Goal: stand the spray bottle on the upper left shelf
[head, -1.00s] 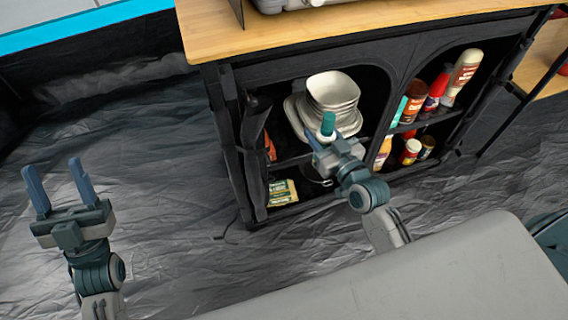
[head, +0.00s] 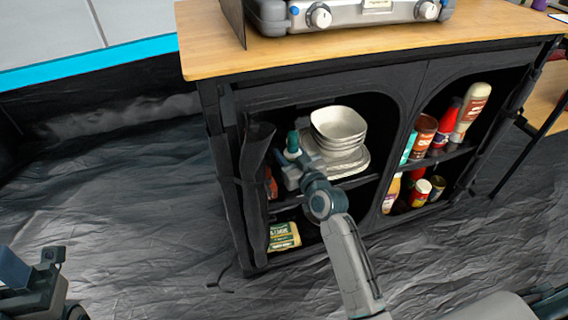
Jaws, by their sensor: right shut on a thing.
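The spray bottle (head: 292,141) shows only as a teal-green top, upright, in the left opening of the black cupboard, just left of the stacked bowls. My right gripper (head: 291,160) is shut on it and reaches into the opening at the height of the upper left shelf (head: 358,182). The gripper hides the bottle's lower part, so I cannot tell whether its base touches the shelf. My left gripper (head: 30,280) is at the bottom left, partly cut off by the frame edge, away from the cupboard; its jaw opening cannot be made out.
White bowls (head: 338,124) on plates fill the upper left shelf's middle. A dark rolled flap (head: 252,175) hangs at the opening's left edge. A green-and-cream packet (head: 283,236) lies below. Several bottles and jars (head: 424,132) stand in the right compartment. A stove (head: 345,15) sits on top.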

